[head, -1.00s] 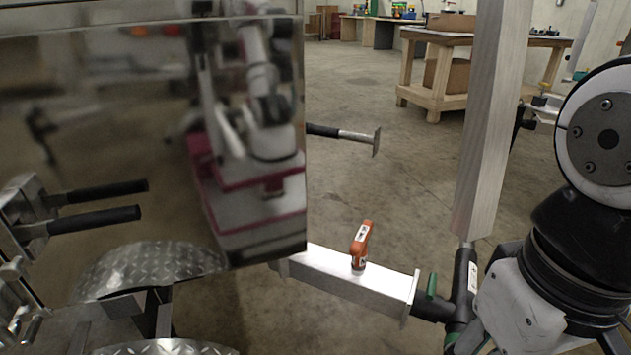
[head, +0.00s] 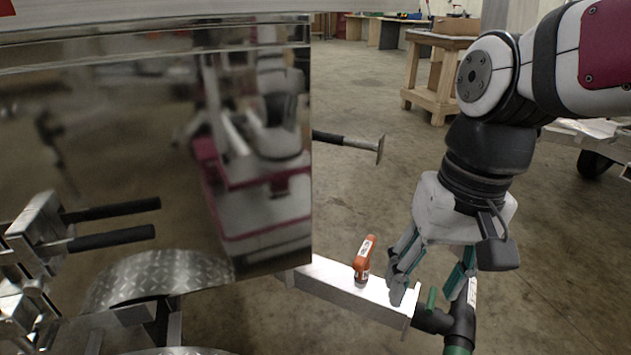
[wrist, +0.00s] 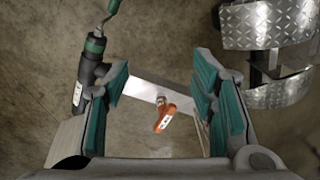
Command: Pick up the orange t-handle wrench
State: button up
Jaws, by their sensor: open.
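The orange t-handle wrench (head: 364,256) stands upright on a bare aluminium beam (head: 330,278) that juts out from the trailer. Its orange grip is at the top and bears a white label. In the wrist view the wrench (wrist: 165,117) shows between my fingers, a little right of the middle, beyond the palm. My gripper (head: 432,285) is open and empty. In the head view it points down, just right of the wrench and above the beam's outer end. The fingers are apart from the wrench.
A large mirror-like trailer panel (head: 150,170) stands on the left. A black-gripped handle (head: 345,140) sticks out behind it. A black post with a green lever (head: 458,325) stands at the beam's outer end. A diamond-plate fender (wrist: 268,25) is at the wrist view's right. A wooden workbench (head: 432,80) stands far back.

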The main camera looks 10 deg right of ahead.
jog(key=w+m+p, duration=0.2)
jog(key=w+p, duration=0.3)
jog(key=w, duration=0.7)
jog(key=m+h+p, duration=0.1)
jog(key=m+p, duration=0.2)
jog(key=p, duration=0.2)
send_over(366, 247)
jog(key=f, duration=0.8)
jog(key=shift+s+a, duration=0.1)
jog(key=shift+s, duration=0.15)
jog(key=shift+w+f, duration=0.2)
jog(key=shift+f, duration=0.05)
notch_tip(366, 247, down, 9)
jog(key=b, duration=0.3)
jog(key=shift+r, duration=0.2)
jog(key=shift+s+f+b, duration=0.1)
jog(key=shift+f+b, duration=1.5)
jog(key=shift+f, duration=1.15)
jog(key=shift+c, duration=0.3)
jog(key=shift+r, duration=0.1)
grip_shut()
